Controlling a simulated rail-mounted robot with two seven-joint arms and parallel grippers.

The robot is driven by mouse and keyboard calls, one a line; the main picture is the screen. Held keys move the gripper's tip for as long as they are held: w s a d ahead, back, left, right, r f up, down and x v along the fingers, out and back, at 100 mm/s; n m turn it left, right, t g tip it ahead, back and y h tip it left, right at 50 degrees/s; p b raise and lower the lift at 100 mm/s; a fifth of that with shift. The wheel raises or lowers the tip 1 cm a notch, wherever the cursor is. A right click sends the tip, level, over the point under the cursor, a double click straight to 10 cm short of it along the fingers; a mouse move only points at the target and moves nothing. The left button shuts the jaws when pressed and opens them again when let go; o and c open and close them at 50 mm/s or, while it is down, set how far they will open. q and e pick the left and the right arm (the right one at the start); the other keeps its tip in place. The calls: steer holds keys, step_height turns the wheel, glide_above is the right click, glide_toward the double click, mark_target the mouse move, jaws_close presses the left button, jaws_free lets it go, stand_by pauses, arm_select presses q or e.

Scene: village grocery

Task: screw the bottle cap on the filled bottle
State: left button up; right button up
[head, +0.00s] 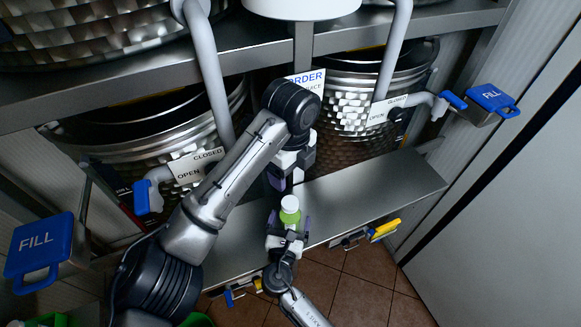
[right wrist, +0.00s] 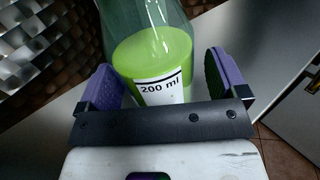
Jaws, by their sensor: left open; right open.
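A bottle with bright green liquid (head: 290,217) stands upright on the metal shelf (head: 365,190). A white cap (head: 290,203) shows at its top; I cannot tell how tightly it sits. In the right wrist view the bottle (right wrist: 150,55) has a "200 ml" label, and its top is out of frame. My right gripper (head: 287,234) is open around the bottle's lower part; its purple-backed fingers show on both sides, with a visible gap at the right finger. My left gripper (head: 285,181) is open and empty, just above and behind the cap.
Large hammered metal vats (head: 345,115) with open/closed tap levers stand behind the shelf. Blue "FILL" handles (head: 38,250) are at the left and right (head: 493,100). A yellow-handled item (head: 385,229) is at the shelf's front edge. The shelf's right part is clear.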

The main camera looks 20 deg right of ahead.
steer(key=p+v, duration=0.2)
steer(key=v, duration=1.1)
steer(key=shift+s+a+p, duration=0.25)
steer(key=shift+p, duration=0.05)
